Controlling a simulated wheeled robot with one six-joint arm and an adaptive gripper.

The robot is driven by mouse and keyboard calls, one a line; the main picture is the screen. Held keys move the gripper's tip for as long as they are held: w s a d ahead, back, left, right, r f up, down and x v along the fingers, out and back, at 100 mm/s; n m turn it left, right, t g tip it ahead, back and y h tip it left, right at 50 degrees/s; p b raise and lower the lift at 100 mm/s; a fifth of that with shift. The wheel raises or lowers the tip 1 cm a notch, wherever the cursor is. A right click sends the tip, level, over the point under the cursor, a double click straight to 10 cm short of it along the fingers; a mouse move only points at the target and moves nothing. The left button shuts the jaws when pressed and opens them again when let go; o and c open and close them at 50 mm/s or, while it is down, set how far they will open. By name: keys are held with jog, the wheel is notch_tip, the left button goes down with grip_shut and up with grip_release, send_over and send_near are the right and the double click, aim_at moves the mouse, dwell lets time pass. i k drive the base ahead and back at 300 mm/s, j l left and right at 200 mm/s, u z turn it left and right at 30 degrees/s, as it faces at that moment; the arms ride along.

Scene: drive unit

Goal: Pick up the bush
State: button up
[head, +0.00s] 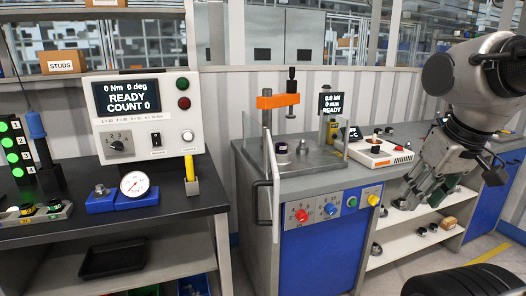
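My gripper (421,199) is at the right in the head view, pointing down in front of the shelves beside the press bench. Its fingers look parted, and I see nothing held between them. I cannot tell for sure which part is the bush. Small dark round parts (422,231) lie on the white lower shelf, below the gripper and apart from it. Another round part (400,203) is on the upper shelf by the fingertips; whether they touch is unclear. A dark cylindrical part (281,148) is on the press bench, well left of the gripper.
The press (278,101) with its orange head and clear guard stands on the blue-fronted bench (330,235). A small tan box (448,223) is on the lower shelf. A torque tester (148,117) stands at left.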

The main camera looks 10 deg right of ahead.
aim_at(281, 147)
jog(key=i+l+u, duration=0.2)
jog(key=i+l, duration=0.3)
jog(key=i, duration=0.25)
jog(key=i+l+u, duration=0.2)
jog(key=i+l, duration=0.35)
jog(key=i, duration=0.15)
